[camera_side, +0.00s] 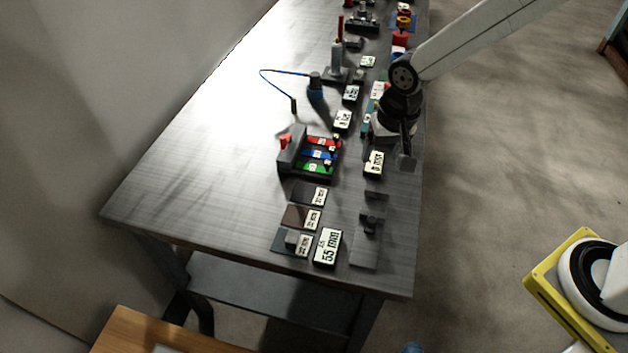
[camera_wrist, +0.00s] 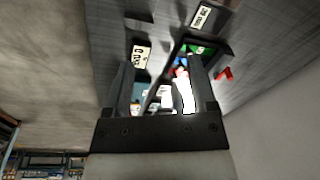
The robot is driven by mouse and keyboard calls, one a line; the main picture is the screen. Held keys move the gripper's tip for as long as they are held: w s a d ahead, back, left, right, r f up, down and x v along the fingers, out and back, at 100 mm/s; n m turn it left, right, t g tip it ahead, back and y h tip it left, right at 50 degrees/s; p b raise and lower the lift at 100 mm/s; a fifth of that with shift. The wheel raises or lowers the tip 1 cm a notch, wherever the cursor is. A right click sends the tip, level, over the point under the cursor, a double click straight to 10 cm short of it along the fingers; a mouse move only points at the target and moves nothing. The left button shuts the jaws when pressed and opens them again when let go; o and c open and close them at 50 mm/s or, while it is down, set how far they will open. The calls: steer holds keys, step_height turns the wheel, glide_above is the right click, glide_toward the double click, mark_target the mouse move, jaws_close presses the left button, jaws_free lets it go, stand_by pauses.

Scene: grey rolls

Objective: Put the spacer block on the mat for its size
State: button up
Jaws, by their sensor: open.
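Three dark mats with white number labels lie in a row near the front of the table: a black mat (camera_side: 303,190), a brown mat (camera_side: 292,214) and a dark blue-grey mat (camera_side: 281,246). A small grey block (camera_side: 292,237), which looks like the spacer block, sits on the blue-grey mat beside its label. The label numbers are too small to read surely. My gripper (camera_side: 406,158) is above the table's right edge, well behind and to the right of the mats. In the wrist view my gripper (camera_wrist: 162,85) is open, with no block seen between its fingers.
A tray with red, blue and green slots (camera_side: 312,158) lies behind the mats. The table's left side is clear.

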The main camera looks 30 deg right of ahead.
steer(key=s+d+r+n+t, duration=0.1)
steer(key=s+d+n, duration=0.3)
steer(key=s+d, duration=0.6)
steer(key=shift+d+r, duration=0.25)
steer(key=shift+d, duration=0.4)
